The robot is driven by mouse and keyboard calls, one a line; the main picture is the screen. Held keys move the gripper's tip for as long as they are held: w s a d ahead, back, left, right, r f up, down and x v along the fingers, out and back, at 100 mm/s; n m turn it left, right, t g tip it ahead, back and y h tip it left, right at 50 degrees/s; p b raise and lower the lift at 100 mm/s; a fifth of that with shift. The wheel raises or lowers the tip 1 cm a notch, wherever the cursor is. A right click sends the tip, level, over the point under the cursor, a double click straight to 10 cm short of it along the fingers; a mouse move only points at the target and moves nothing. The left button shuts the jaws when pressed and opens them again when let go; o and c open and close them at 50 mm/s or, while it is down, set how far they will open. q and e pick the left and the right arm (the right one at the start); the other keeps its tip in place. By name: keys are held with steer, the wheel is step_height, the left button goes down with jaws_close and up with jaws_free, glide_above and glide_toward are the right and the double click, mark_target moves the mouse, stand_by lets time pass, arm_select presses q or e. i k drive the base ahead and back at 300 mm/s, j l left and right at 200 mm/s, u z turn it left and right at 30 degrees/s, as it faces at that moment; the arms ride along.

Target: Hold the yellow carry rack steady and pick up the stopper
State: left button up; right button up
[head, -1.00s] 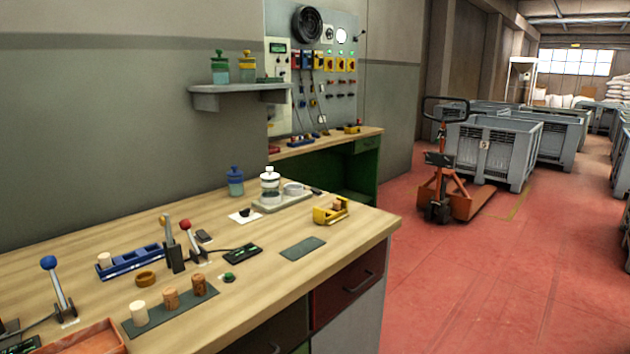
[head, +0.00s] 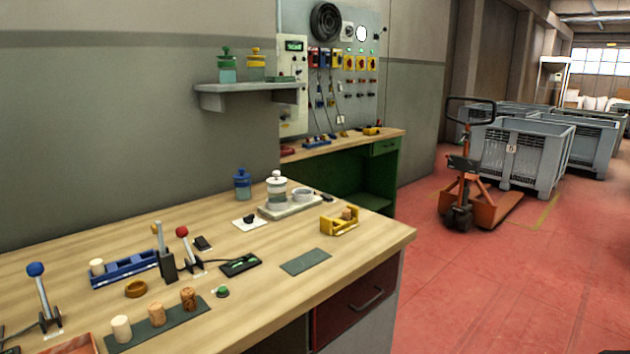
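The yellow carry rack (head: 340,229) stands near the right end of the wooden bench, in the head view. A tan cork stopper (head: 347,213) sits upright in its right part; the rack's front wall hides the stopper's lower end. No gripper touches the rack or the stopper. Neither of my grippers shows in this view.
Three stoppers, one of them (head: 157,314), stand on a dark mat at the bench front. A blue rack (head: 125,270) holds a pale stopper. Upright levers, one red-knobbed (head: 183,232), rise nearby. A bare dark mat (head: 305,262) lies in front of the yellow rack.

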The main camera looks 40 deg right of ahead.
mark_target(345, 213)
steer(key=l+u, duration=0.35)
steer(key=l, duration=0.55)
steer(key=k+l+u, duration=0.1)
steer(key=l+u, duration=0.3)
steer(key=l, duration=0.45)
steer(key=k+l, duration=0.1)
steer(key=l, duration=1)
steer(key=k+l+u, duration=0.1)
steer(key=l, duration=0.45)
steer(key=k+l, duration=0.15)
steer(key=l, duration=0.4)
steer(key=k+l, duration=0.1)
steer(key=l, duration=0.45)
steer(key=u, duration=0.05)
